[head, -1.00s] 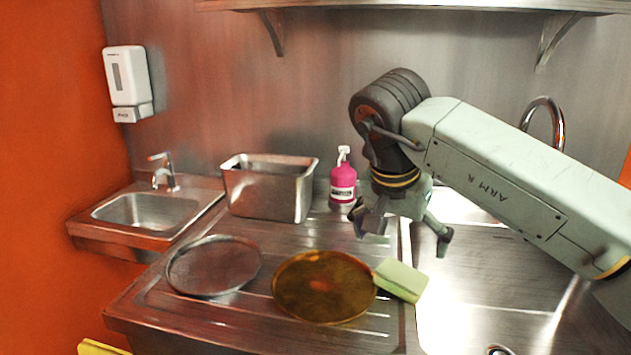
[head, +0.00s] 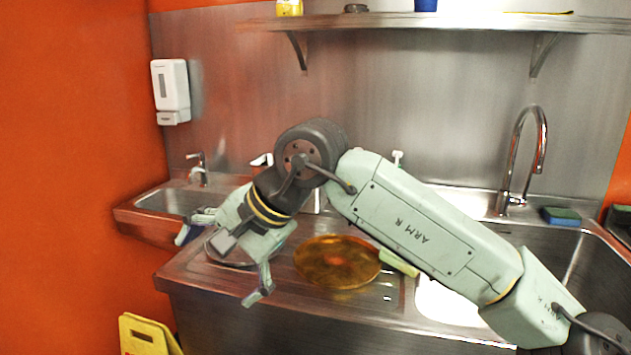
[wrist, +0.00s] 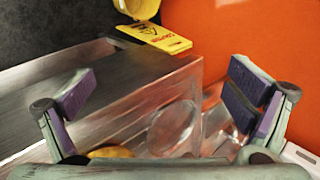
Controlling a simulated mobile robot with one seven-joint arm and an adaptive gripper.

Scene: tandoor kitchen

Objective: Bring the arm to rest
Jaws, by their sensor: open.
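My gripper (head: 217,267) is open and empty, angled down at the left part of the counter, in front of the steel plate in the head view. My arm is bent, with the forearm reaching in from the lower right. In the wrist view both fingers are spread wide with nothing between the pads (wrist: 162,92). The round steel plate (head: 232,258) is partly hidden by the gripper.
A steel counter holds a small sink (head: 165,203) at left and a large basin with a tall tap (head: 527,150) at right. A shelf (head: 450,22) runs above. A yellow floor sign (head: 150,335) stands at lower left. The bottle and steel bin are mostly hidden behind my arm.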

